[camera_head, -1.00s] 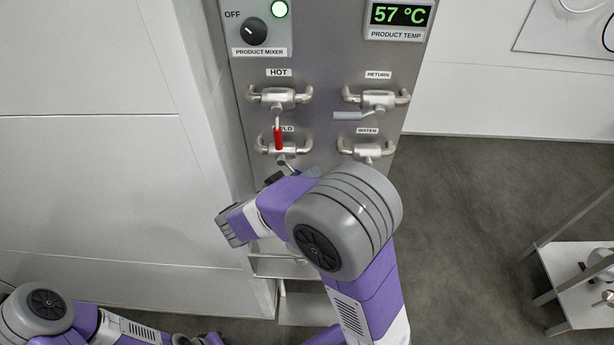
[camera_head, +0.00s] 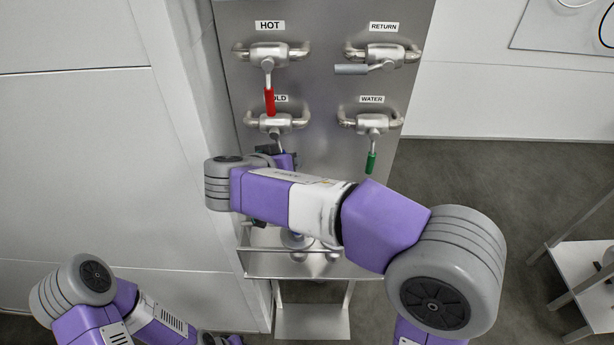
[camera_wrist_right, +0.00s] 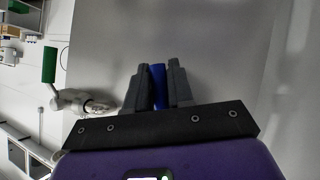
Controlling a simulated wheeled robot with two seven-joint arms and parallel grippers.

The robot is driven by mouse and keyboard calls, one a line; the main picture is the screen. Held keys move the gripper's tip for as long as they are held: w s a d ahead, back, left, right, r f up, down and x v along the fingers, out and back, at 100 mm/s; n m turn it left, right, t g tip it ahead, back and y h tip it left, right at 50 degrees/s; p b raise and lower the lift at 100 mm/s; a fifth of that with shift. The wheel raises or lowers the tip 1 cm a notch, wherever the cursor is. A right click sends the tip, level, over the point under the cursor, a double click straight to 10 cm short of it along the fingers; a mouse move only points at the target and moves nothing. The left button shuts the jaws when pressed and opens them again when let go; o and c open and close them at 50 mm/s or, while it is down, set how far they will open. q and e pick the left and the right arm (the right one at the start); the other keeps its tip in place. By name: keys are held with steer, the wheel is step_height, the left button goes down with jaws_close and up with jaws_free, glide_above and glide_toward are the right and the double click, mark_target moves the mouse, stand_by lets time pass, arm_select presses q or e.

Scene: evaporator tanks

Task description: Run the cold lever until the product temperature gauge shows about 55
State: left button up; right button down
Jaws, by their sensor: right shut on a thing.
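The cold valve (camera_head: 276,122) is on the grey panel below the hot valve, its label partly covered by the red handle. Its lever runs downward into my right gripper (camera_head: 278,152), mostly hidden behind my arm. In the right wrist view, my right gripper (camera_wrist_right: 158,82) is shut on the blue handle of the cold lever (camera_wrist_right: 158,72), one finger on each side. The product temperature gauge is outside the current head view, so its present reading is not visible. My left arm is at the lower left; its gripper is not clearly in view.
The red hot lever (camera_head: 269,101) hangs down just above the cold valve. The grey return lever (camera_head: 351,70) points left, and the green water lever (camera_head: 371,162) hangs down at the right. A shelf rail (camera_head: 300,277) runs below my right arm.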

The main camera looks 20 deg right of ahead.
arm_select(q)
step_height(320, 180, down, 6)
steer(key=b, duration=0.5)
arm_select(e)
steer(key=shift+w+a+f+m+t+y, duration=0.15)
steer(key=shift+a+m+y, duration=0.3)
steer(key=shift+a+y, duration=0.25)
steer(key=shift+w+a+f+m+t+y, duration=0.15)
steer(key=shift+a+m+y, duration=0.35)
steer(key=shift+y, duration=0.2)
arm_select(q)
steer(key=shift+f, duration=0.15)
arm_select(e)
steer(key=c, duration=1.1)
jaws_free()
steer(key=shift+r, duration=0.1)
arm_select(q)
steer(key=shift+r+p, duration=0.8)
steer(key=shift+r, duration=0.05)
arm_select(e)
steer(key=v, duration=0.7)
steer(key=shift+s+a+r, duration=0.1)
steer(key=shift+s+r, duration=0.05)
steer(key=shift+s, duration=0.05)
